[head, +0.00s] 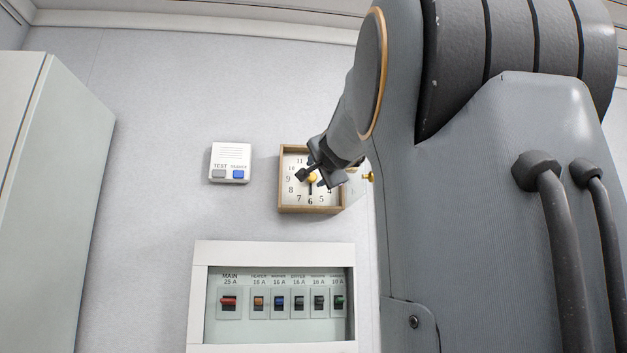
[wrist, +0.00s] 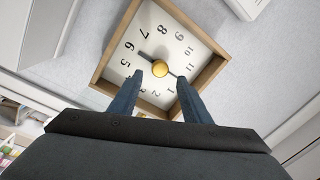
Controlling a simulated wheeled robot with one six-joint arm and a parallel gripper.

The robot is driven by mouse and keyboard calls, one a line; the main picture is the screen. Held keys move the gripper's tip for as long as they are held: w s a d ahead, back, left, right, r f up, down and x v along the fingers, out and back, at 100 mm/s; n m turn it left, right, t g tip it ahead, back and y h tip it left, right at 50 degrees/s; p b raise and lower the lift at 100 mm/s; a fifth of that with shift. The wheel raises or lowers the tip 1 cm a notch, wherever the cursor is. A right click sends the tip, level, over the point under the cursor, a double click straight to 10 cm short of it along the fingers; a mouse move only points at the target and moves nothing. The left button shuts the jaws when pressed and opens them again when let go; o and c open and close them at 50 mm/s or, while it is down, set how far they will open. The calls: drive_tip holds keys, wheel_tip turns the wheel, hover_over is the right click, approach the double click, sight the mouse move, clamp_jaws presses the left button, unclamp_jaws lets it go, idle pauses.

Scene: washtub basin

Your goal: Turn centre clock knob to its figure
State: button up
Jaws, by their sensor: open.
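A square wall clock (head: 282,207) with a wooden frame and white face hangs on the wall; it also fills the upper middle of the wrist view (wrist: 217,66). A round yellow centre knob (wrist: 159,69) sits in the middle of its face, and it shows partly in the head view (head: 312,177). One dark hand points near the 6. My gripper (wrist: 161,92) is open in front of the clock face. Its two fingers point at the knob, one toward each side of it, and I cannot tell whether they touch it. My gripper (head: 322,178) hides part of the dial in the head view.
A white box with a grey and a blue button (head: 230,161) is on the wall left of the clock. A breaker panel (head: 275,254) with several switches is below. A pale cabinet (head: 45,190) stands at the left. A glass pane with a brass knob (head: 368,177) is right of the clock.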

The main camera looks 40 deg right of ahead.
drive_tip(key=b+v, duration=0.1)
drive_tip(key=v, duration=0.2)
drive_tip(key=shift+s+a, duration=0.1)
drive_tip(key=shift+s, duration=0.05)
idle(0.5)
